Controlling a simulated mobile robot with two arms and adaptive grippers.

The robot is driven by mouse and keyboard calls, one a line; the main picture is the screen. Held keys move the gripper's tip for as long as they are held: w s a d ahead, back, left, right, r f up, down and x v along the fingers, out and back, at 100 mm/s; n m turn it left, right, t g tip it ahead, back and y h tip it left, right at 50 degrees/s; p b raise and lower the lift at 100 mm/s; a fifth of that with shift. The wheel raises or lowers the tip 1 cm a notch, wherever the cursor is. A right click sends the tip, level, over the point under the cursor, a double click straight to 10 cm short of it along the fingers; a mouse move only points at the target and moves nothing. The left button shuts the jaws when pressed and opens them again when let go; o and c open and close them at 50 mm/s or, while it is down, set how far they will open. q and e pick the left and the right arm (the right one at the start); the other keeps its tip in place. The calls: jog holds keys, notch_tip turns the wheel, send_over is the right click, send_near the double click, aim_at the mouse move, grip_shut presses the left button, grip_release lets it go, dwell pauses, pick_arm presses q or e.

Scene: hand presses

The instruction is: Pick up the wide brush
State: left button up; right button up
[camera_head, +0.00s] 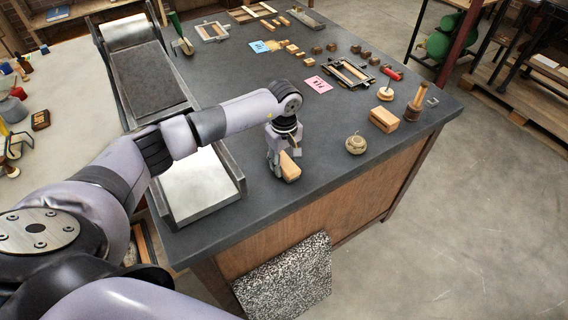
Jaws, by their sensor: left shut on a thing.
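My left gripper (279,160) points down over the front part of the dark worktable (325,135). It is shut on a tan wooden piece, which looks like the wide brush (291,167). The fingers hide part of the piece, and its bristles cannot be made out. The piece is tilted and low over the table, close to the front edge; I cannot tell whether it touches the top. My right gripper is out of view.
The press bed (200,187) with raised side rails stands left of the gripper. A round twine ball (356,145), a wooden block (384,119) and a wooden-handled tool (417,101) stand to the right. A pink card (318,84) lies behind. The table between is clear.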

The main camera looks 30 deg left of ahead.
aim_at(284, 160)
pick_arm(q)
notch_tip(284, 160, up, 20)
jog(key=b, duration=0.5)
